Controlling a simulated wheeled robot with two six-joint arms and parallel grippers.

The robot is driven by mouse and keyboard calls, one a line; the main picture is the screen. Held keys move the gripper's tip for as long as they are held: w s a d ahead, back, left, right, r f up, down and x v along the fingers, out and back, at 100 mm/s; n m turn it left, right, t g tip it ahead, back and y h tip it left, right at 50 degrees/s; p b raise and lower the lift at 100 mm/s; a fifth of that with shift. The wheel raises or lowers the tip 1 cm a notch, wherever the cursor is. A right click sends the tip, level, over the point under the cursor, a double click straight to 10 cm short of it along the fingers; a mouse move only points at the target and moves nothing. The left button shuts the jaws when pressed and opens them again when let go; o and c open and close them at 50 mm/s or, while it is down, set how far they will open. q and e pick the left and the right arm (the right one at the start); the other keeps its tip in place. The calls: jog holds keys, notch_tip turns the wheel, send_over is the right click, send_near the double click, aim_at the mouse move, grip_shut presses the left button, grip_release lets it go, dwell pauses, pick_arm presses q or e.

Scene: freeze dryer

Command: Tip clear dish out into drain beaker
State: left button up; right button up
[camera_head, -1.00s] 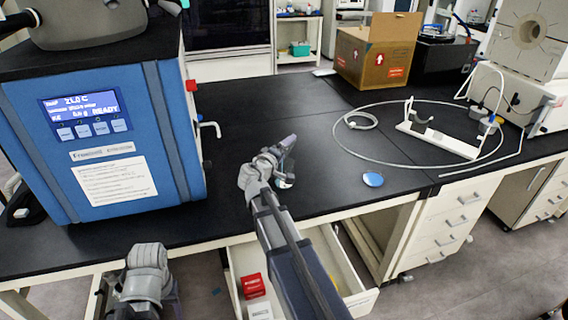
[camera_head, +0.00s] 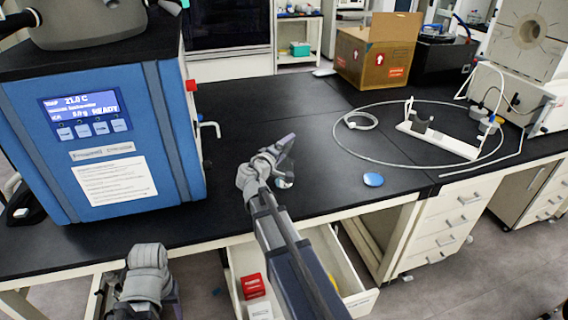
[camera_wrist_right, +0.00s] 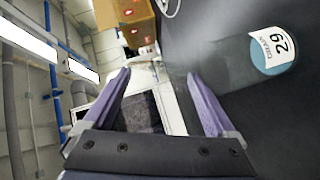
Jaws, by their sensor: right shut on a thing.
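My right gripper (camera_head: 286,146) is over the front of the black bench in the head view. In the right wrist view its two purple fingers (camera_wrist_right: 163,98) stand apart, shut on the clear dish. The dish is see-through and its outline cannot be made out. In the head view the beaker (camera_head: 284,182) is small and partly hidden by the gripper. My left arm shows at the lower left, but its jaws do not.
The blue freeze dryer (camera_head: 110,145) stands at the left. A blue disc (camera_head: 373,179) lies to the right of the beaker. A white stand (camera_head: 440,138), a looped tube and a cardboard box (camera_head: 375,55) are farther right. A drawer (camera_head: 345,275) is open below the bench.

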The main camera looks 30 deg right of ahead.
jog(key=shift+w+a+n+h, duration=0.15)
jog(key=shift+n+h, duration=0.25)
jog(key=shift+n, duration=0.5)
dwell(1.9)
jog(key=shift+w+a+n+h+b, duration=0.2)
jog(key=shift+n+b, duration=0.15)
jog(key=shift+n, duration=0.2)
jog(key=shift+w+a+n+h+b, duration=0.15)
jog(key=shift+n+b, duration=0.2)
jog(key=shift+n, duration=0.2)
dwell(2.3)
